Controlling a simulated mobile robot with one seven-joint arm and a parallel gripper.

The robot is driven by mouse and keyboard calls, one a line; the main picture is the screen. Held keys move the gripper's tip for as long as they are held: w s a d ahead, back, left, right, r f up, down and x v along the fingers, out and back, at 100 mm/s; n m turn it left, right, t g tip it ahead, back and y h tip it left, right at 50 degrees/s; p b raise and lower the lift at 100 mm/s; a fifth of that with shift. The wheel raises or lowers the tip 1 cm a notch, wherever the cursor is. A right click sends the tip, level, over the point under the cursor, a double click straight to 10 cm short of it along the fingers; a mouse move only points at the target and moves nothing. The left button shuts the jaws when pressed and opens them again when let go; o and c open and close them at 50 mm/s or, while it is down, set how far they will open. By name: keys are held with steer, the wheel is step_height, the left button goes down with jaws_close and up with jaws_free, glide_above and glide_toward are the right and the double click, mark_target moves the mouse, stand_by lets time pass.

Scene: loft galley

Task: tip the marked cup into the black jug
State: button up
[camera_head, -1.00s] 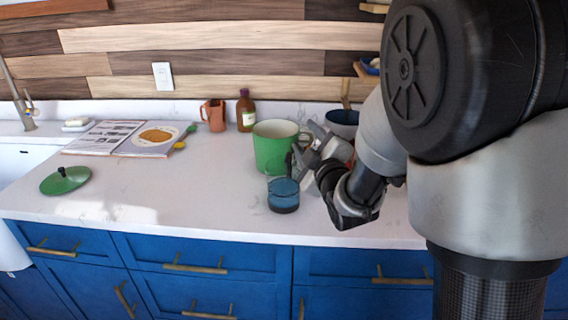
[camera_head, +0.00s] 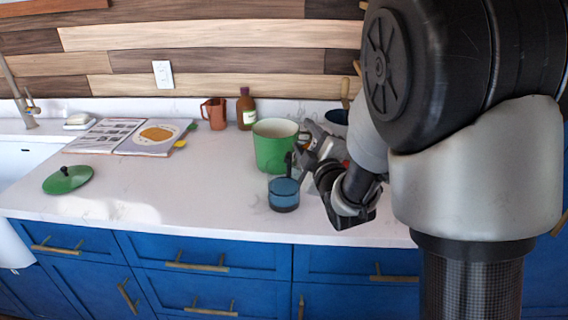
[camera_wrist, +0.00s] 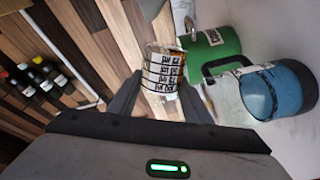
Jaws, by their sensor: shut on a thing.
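The marked cup (camera_wrist: 161,70) is clear with black printed markings and a brownish content. In the wrist view it sits between my gripper's fingers (camera_wrist: 158,98), which are shut on it. In the head view my gripper (camera_head: 312,142) is at the right side of the green pot, above the counter; I cannot make out the cup there. The jug (camera_head: 284,196) has a black handle and a see-through body that looks blue. It stands upright on the counter in front of the pot, to the left of my gripper. It also shows at right in the wrist view (camera_wrist: 282,90).
The green pot (camera_head: 272,150) stands close behind the jug. A brown bottle (camera_head: 246,112) and a reddish-brown pitcher (camera_head: 214,112) stand near the wall. An open book (camera_head: 130,137) and a green lid (camera_head: 67,180) lie at left. The counter left of the jug is clear.

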steer(key=shift+a+r+n+p, duration=0.1)
steer(key=shift+r+n+p, duration=0.1)
steer(key=shift+n+p, duration=0.45)
steer(key=shift+a+f+n+b, duration=0.2)
steer(key=shift+f+n+b, duration=0.05)
steer(key=shift+b, duration=0.05)
steer(key=shift+s+a+f+n+b, duration=0.25)
steer(key=shift+a+f+n+b, duration=0.15)
steer(key=shift+a+n+b, duration=0.3)
stand_by(0.3)
steer(key=shift+a+r+n+b, duration=0.15)
steer(key=shift+n+b, duration=0.25)
steer(key=shift+n, duration=0.25)
steer(key=shift+a+r+n+b, duration=0.15)
steer(key=shift+n+b, duration=0.25)
steer(key=shift+n, duration=0.25)
stand_by(1.0)
